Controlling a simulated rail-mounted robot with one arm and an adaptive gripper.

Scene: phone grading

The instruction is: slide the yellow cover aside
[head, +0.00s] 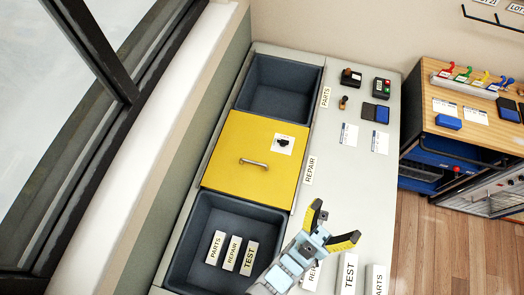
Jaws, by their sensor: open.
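The yellow cover (237,158) is a flat square panel with a metal bar handle (254,162) near its middle. A white square with a dark mark (284,143) sits near its upper right corner. The cover lies over the middle bay of a row of bins, between two open bins. My gripper (331,221) is open and empty at the lower middle of the view. It is below and to the right of the cover, apart from it, over the counter beside the near bin. What is under the cover is hidden.
The far bin (282,85) looks empty. The near bin (206,205) holds PARTS, REPAIR and TEST blocks. Labels, small devices and stamps (343,102) stand on the counter at right. More label blocks (347,272) stand at its near edge. A window wall borders the left.

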